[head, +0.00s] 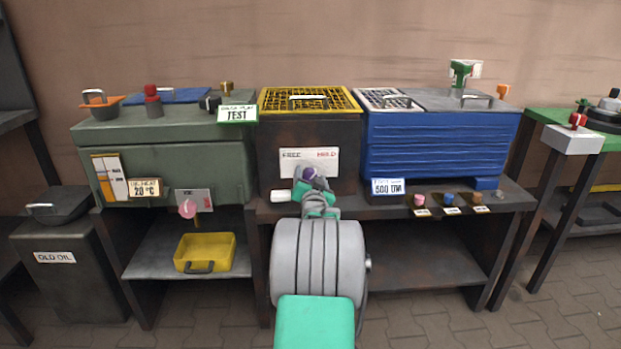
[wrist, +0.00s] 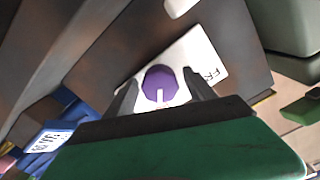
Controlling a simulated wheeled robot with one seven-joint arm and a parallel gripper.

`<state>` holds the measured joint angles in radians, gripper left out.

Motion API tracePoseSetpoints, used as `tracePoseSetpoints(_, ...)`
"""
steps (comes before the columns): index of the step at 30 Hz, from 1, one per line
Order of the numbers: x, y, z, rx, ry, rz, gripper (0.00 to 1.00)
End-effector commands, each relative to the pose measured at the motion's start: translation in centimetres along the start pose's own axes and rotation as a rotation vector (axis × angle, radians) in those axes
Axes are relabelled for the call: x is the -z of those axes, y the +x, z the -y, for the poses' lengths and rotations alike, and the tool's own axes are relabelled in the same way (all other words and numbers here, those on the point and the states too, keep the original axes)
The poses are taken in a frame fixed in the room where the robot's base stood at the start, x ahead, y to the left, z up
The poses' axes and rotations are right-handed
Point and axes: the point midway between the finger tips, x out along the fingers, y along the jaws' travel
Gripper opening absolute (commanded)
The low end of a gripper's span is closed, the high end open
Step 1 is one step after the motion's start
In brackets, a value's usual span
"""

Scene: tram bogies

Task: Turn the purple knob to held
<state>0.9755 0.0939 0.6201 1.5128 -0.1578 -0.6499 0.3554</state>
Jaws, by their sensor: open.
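The purple knob (wrist: 160,84) sits on a white label plate (wrist: 196,56) on the dark front of a box with a yellow grid top. In the head view the plate (head: 322,161) reads "FREE" on the left and "HELD" on the right. The knob (head: 308,174) shows just above my gripper (head: 316,184), partly hidden by it. In the wrist view my gripper (wrist: 160,92) is open, with one dark finger on each side of the knob. A pale mark line shows on the knob's face. I cannot tell whether the fingers touch it.
A green cabinet (head: 165,160) stands left of the box and a blue ribbed unit (head: 440,145) stands right. A white block (head: 281,196) lies left of my gripper. A yellow tray (head: 205,252) is on the lower shelf.

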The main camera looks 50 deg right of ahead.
Motion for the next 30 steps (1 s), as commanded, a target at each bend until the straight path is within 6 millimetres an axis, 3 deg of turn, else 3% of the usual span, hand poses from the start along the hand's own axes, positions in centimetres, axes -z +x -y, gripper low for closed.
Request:
tracePoseSetpoints(4, 0.3, -1.4, 0.1, -0.001, 0.000, -0.001, 0.64)
tracePoseSetpoints(10, 0.3, -5.6, 0.1, -0.001, 0.000, -0.001, 0.64)
tracePoseSetpoints(14, 0.2, -7.4, 0.0, 0.000, 0.000, -0.001, 0.64)
tracePoseSetpoints(26, 0.0, -7.8, 0.0, 0.000, 0.000, 0.000, 0.64)
tracePoseSetpoints(28, 0.3, -7.8, 0.7, 0.005, -0.003, 0.010, 0.64)
tracePoseSetpoints(30, 0.7, -8.0, 3.1, 0.022, -0.018, 0.053, 0.64)
